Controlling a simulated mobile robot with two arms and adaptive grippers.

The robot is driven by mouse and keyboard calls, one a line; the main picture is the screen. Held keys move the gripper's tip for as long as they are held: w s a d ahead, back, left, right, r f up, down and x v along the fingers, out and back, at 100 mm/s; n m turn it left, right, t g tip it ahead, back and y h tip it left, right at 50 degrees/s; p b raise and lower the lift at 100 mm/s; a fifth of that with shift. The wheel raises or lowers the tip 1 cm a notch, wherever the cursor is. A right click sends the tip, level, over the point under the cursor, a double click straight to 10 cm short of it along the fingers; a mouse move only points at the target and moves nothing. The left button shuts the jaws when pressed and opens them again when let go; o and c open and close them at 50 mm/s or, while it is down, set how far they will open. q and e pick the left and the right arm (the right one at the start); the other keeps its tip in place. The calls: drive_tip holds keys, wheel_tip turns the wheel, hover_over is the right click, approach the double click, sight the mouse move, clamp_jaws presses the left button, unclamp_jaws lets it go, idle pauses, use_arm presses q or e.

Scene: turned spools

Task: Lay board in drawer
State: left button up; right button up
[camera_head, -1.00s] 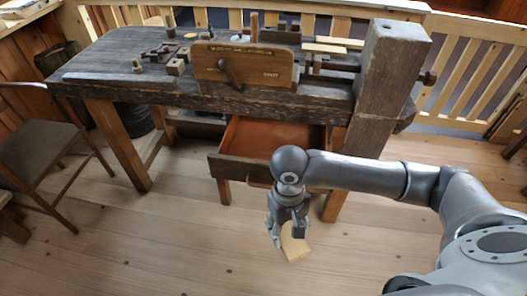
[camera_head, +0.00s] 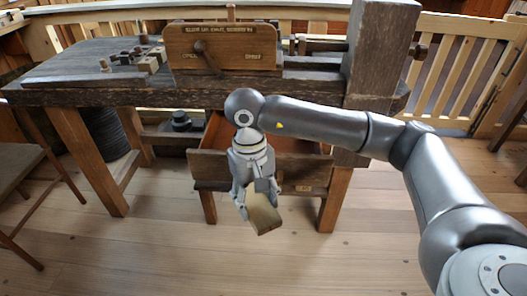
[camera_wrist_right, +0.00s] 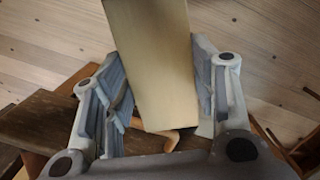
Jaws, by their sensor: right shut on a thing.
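My right gripper (camera_head: 258,190) is shut on a pale wooden board (camera_head: 263,214) and holds it in front of the bench. In the right wrist view the board (camera_wrist_right: 152,60) lies between the two fingers of the gripper (camera_wrist_right: 165,85) and sticks out past them. The open drawer (camera_head: 300,172) is pulled out under the workbench, with its reddish inside partly showing. My left gripper is not in view.
The dark workbench (camera_head: 110,86) carries a wooden sign board (camera_head: 222,47), small blocks and a thick post (camera_head: 380,50). A chair (camera_head: 18,165) stands at the left. A slatted railing (camera_head: 462,75) runs behind. The floor in front is clear.

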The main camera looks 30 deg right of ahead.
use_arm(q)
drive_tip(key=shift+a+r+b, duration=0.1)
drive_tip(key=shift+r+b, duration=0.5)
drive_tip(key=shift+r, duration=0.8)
use_arm(e)
drive_tip(key=shift+w+a+r, duration=0.1)
drive_tip(key=shift+w, duration=0.3)
